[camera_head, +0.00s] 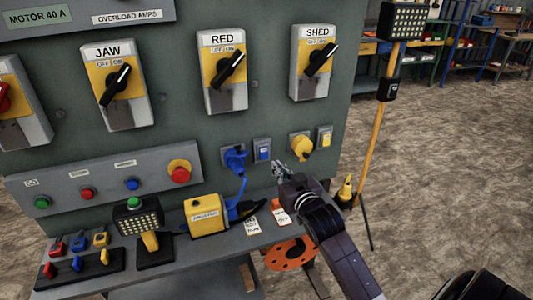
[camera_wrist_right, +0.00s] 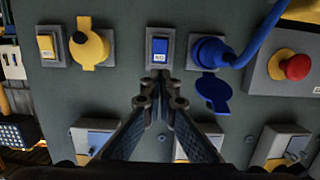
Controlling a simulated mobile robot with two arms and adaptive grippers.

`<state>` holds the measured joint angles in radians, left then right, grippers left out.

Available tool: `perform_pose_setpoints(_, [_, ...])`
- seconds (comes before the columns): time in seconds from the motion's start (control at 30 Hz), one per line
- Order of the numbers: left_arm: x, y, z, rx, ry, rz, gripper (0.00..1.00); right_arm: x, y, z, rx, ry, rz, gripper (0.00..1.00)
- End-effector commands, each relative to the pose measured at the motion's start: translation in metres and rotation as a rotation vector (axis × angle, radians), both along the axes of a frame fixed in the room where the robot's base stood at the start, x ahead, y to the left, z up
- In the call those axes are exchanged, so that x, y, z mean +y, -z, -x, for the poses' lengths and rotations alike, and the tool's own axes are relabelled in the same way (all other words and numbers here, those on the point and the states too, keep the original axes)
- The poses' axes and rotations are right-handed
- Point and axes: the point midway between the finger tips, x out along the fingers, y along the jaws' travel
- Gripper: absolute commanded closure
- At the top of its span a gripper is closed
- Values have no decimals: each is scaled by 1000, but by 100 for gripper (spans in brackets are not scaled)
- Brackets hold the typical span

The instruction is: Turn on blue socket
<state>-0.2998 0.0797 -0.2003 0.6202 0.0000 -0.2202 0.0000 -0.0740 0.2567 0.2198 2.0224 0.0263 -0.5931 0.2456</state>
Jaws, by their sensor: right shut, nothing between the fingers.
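The blue socket (camera_head: 235,160) is on the grey-green panel with a blue plug and cable in it; it also shows in the right wrist view (camera_wrist_right: 209,52). Beside it is a blue rocker switch (camera_head: 262,152) in a grey frame, upright in the middle of the right wrist view (camera_wrist_right: 159,52). My right gripper (camera_head: 279,167) is shut and empty, just below and right of the blue switch in the head view. In the wrist view its fingertips (camera_wrist_right: 160,88) lie near the switch's edge; I cannot tell if they touch. My left gripper is not in view.
A yellow socket (camera_head: 300,147) and yellow switch (camera_head: 324,137) are right of the blue pair. A red button (camera_head: 179,172) is to the left. A shelf below holds a yellow box (camera_head: 207,214), a lamp (camera_head: 138,222) and tags. Rotary switches line the panel above.

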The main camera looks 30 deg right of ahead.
Motion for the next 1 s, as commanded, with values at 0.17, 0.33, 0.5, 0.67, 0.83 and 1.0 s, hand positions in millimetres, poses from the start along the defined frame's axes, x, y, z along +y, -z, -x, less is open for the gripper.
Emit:
perform_pose_setpoints(0.17, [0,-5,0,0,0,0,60,-8,3,-33,-1,0,0,100])
perform_pose_setpoints(0.33, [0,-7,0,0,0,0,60,-15,8,-60,-1,1,0,100])
perform_pose_setpoints(0.5, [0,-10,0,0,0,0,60,-20,12,-81,1,1,0,100])
perform_pose_setpoints(0.67, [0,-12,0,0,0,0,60,-22,15,-92,0,0,0,100])
perform_pose_setpoints(0.83, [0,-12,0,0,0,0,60,-23,15,-96,0,0,0,100])
perform_pose_setpoints(1.0, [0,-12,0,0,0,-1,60,-23,16,-96,0,0,1,100])
